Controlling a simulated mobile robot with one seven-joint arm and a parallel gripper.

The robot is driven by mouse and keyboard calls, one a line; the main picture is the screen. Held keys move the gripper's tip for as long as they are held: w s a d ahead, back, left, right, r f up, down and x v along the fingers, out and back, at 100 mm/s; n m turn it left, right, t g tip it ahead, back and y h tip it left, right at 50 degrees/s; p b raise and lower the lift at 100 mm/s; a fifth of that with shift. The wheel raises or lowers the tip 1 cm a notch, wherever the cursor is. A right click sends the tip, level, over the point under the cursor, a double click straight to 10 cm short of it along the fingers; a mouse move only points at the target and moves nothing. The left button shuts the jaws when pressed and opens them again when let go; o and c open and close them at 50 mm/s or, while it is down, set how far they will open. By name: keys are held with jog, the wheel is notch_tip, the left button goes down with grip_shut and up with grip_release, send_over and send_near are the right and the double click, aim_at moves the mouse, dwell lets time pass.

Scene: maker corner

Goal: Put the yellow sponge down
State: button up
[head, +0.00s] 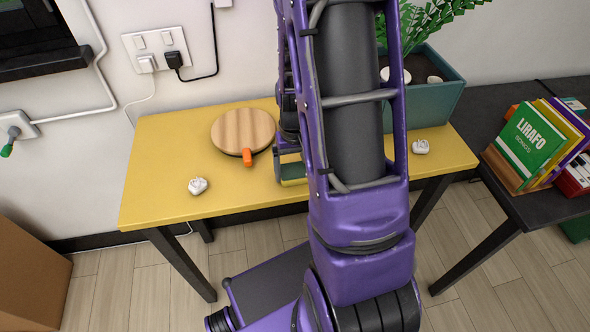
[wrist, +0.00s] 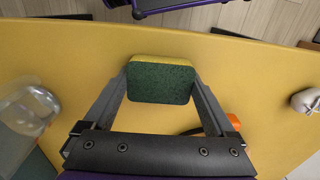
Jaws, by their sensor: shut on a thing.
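The sponge (wrist: 160,82), yellow with a dark green scouring side, sits between the two fingers of my gripper (wrist: 161,76) in the wrist view. My gripper is shut on it, one finger at each short end, with the green side facing the camera. In the head view the sponge (head: 292,174) shows only in part, low beside my arm, over the front part of the yellow table (head: 160,165). My arm hides the rest. I cannot tell whether the sponge touches the tabletop.
A round wooden board (head: 243,128) and an orange object (head: 247,157) are left of my gripper. Small white objects lie at the left (head: 197,186) and right (head: 420,146). A teal planter (head: 435,100) stands behind. A clear object (wrist: 28,110) shows in the wrist view.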

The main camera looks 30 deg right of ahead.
aim_at(295, 169)
jog(key=shift+f, duration=0.1)
jog(key=o, duration=1)
notch_tip(295, 169, up, 12)
jog(key=shift+d+r+p, duration=0.1)
jog(key=shift+r+p, duration=0.1)
jog(key=shift+p, duration=0.8)
jog(key=shift+w, duration=0.1)
